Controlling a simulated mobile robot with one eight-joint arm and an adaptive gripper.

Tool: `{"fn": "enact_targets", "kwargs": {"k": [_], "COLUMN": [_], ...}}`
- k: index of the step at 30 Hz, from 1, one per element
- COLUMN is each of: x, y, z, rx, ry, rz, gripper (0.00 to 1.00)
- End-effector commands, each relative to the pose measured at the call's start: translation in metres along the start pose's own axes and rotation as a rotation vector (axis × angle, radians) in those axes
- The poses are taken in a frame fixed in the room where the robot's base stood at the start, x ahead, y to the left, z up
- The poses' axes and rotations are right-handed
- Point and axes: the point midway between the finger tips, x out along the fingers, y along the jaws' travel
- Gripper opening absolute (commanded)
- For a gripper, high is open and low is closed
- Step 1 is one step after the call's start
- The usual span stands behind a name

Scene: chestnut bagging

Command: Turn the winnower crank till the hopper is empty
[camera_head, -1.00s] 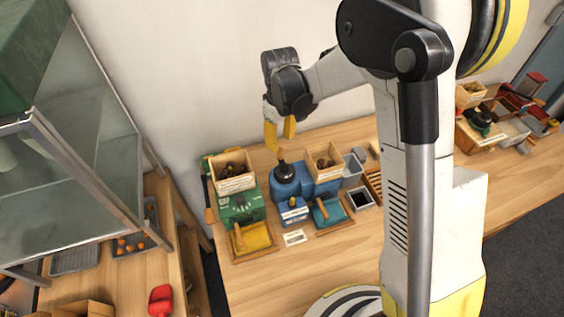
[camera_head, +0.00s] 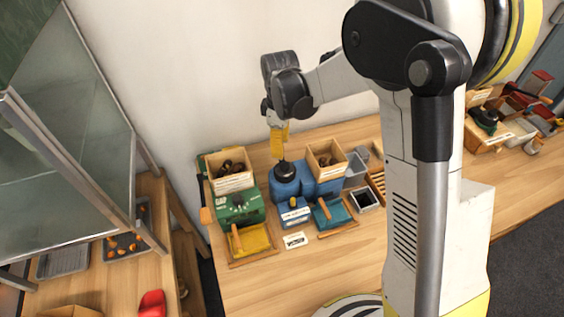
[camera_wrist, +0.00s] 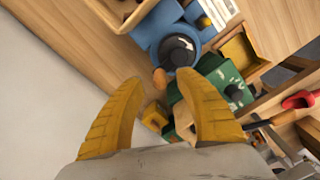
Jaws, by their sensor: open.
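A blue machine (camera_head: 323,188) with a black round crank disc (camera_head: 286,170) on top stands on the wooden bench; it appears to be the winnower. In the wrist view the crank disc (camera_wrist: 178,50) bears a white arrow, and its wooden knob (camera_wrist: 159,79) sits at its edge. A wooden hopper (camera_head: 327,169) on the blue machine holds brown chestnuts (camera_head: 326,159). My gripper (camera_head: 279,157) is open, pointing down just above the crank disc. In the wrist view the knob shows between my open yellow fingertips (camera_wrist: 158,80); I cannot tell whether they reach around it.
A green machine (camera_head: 239,206) with its own chestnut hopper (camera_head: 232,184) stands close left. Yellow (camera_head: 250,240) and teal (camera_head: 331,214) trays lie in front. A grey bin (camera_head: 355,170) stands right of the blue machine.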

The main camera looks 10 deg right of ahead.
Motion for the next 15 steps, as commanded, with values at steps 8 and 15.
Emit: {"fn": "enact_targets", "kwargs": {"k": [8,15], "x": [-0.0002,0.0068], "y": [0.0,0.0001], "z": [0.0,-0.0001], "rx": [0.001,0.001], "ry": [0.0,0.0], "rz": [0.0,0.0], "gripper": [0.41,0.41]}}
